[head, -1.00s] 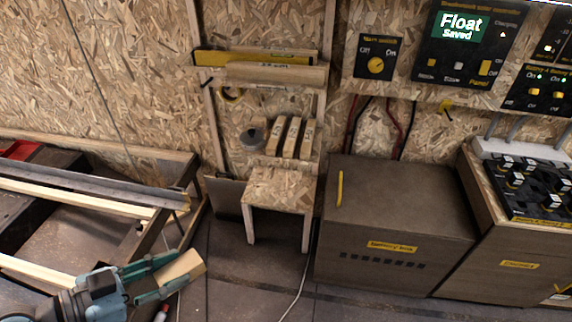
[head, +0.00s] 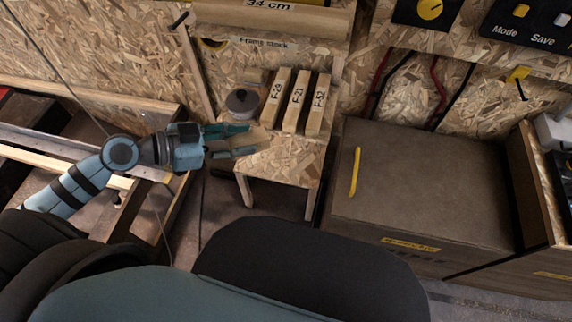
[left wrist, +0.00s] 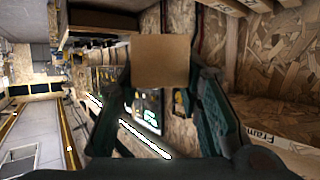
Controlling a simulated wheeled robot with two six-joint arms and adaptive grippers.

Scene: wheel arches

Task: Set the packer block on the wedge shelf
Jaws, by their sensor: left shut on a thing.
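My left gripper (head: 238,141) is shut on the packer block (head: 259,136), a plain pale wooden block. In the left wrist view the block (left wrist: 160,60) sits between the two green fingers. In the head view it appears over the left part of the wedge shelf (head: 290,160), a small chipboard stand with pale legs. I cannot tell whether the block touches the shelf. Three upright wooden wedges marked with numbers, the middle one F-21 (head: 296,101), stand at the back of the shelf. My right gripper is not in view.
A dark grey round thing (head: 243,101) lies behind the gripper, left of the wedges. A brown battery box (head: 430,185) with a yellow handle stands right of the shelf. The front and right of the shelf top look clear. Wooden rails (head: 70,150) lie at left.

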